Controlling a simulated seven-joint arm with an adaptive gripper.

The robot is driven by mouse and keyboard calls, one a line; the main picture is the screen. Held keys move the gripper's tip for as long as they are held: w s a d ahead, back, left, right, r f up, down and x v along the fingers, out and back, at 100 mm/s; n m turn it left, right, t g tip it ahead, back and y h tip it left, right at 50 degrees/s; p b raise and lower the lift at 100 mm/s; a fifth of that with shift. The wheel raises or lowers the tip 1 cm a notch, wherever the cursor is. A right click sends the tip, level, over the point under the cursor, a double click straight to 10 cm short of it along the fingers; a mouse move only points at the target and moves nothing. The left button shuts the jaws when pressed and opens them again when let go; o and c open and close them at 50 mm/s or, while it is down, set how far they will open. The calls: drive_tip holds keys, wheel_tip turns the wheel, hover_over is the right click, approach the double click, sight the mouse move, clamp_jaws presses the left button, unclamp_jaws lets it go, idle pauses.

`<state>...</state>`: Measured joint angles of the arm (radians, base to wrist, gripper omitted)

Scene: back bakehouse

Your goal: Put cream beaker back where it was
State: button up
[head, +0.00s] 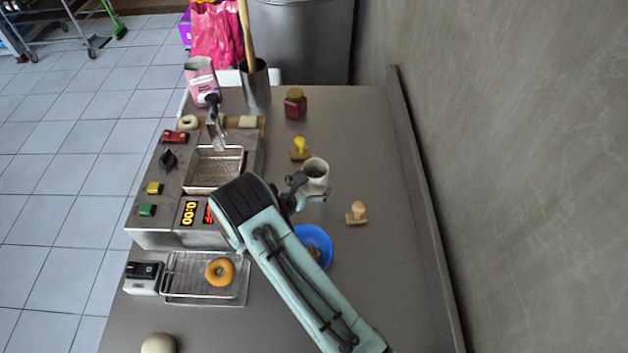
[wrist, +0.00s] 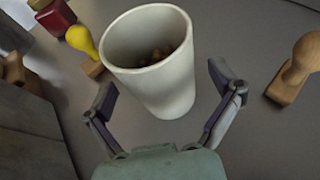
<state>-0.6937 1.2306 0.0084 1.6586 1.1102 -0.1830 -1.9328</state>
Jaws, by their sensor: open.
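The cream beaker (head: 316,172) stands upright on the grey worktop, right of the fryer. In the wrist view the beaker (wrist: 155,65) shows small brown pieces inside it. My gripper (head: 308,191) is open, with its fingers low at the near side of the beaker. In the wrist view the open fingers (wrist: 166,92) are spread to either side of the beaker's lower part, with a gap visible at each side. Whether the beaker's base touches anything else is partly hidden by my arm.
A yellow-handled stamp (head: 300,146) stands behind the beaker and a wooden-handled stamp (head: 357,212) to its right. A blue bowl (head: 315,240) is partly under my arm. The fryer (head: 170,215) is left.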

drive_tip(key=v, duration=1.1)
drive_tip(key=s+d+r+m+g+y, duration=0.1)
drive_tip(key=s+d+r+m+g, duration=0.4)
drive_tip(key=m, duration=0.4)
drive_tip(key=s+d+r+m+g+y, duration=0.25)
drive_tip(key=d+r+m+g, duration=0.2)
drive_tip(key=d+m, duration=0.4)
drive_tip(key=s+r+m+y, duration=0.1)
drive_tip(key=s+r+m, duration=0.1)
drive_tip(key=s, duration=0.4)
drive_tip(key=s+r+m+g+y, duration=0.1)
drive_tip(key=s+r+m+y, duration=0.1)
drive_tip(key=s+m, duration=0.3)
drive_tip(key=s+d+r+m+g+y, duration=0.1)
drive_tip(key=s+r+m, duration=0.2)
drive_tip(key=s, duration=0.4)
drive_tip(key=shift+r+m, duration=0.3)
drive_tip(key=shift+m, duration=0.15)
